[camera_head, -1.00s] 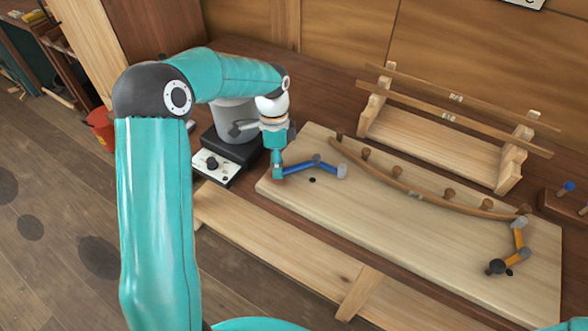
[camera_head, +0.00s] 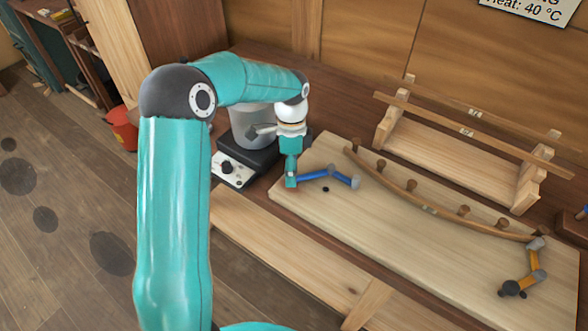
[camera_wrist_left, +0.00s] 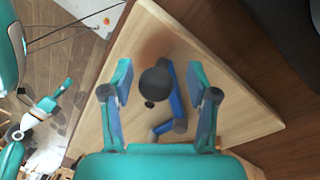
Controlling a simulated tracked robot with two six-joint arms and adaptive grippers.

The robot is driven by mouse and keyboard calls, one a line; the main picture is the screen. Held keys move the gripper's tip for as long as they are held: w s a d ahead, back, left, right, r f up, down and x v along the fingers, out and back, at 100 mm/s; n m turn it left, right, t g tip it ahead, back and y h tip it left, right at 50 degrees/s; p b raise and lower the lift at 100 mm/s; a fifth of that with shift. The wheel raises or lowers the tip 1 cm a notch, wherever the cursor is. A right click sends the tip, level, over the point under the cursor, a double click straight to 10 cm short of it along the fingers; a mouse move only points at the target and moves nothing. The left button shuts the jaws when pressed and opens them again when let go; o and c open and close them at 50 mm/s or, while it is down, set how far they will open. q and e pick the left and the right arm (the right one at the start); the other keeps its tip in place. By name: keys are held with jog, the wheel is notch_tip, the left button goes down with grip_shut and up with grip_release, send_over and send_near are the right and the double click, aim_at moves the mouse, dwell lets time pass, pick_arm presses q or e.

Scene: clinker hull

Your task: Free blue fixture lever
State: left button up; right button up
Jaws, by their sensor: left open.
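The blue fixture lever (camera_head: 318,174) lies at the left end of the pale board, jointed in the middle, with a grey end (camera_head: 354,182) at its right. My left gripper (camera_head: 291,181) points down over its left end and hides that end in the head view. In the left wrist view, the open left gripper (camera_wrist_left: 158,78) has a finger on each side of the lever's dark round knob (camera_wrist_left: 157,83), with gaps showing. The blue link (camera_wrist_left: 177,103) runs below the knob. A teal arm part of mine (camera_wrist_left: 47,104), probably the right gripper, shows small at the left.
A curved wooden strip (camera_head: 405,188) with several pegs crosses the board (camera_head: 390,240). An orange lever (camera_head: 533,257) sits at its right end. A wooden rack (camera_head: 450,155) stands behind. A hotplate-like device with a pot (camera_head: 250,125) stands close behind my left gripper.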

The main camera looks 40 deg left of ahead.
pick_arm(q)
notch_tip(320, 180, up, 12)
jog(key=w+a, duration=0.1)
jog(key=w, duration=0.1)
jog(key=shift+a+f, duration=0.2)
dwell(0.6)
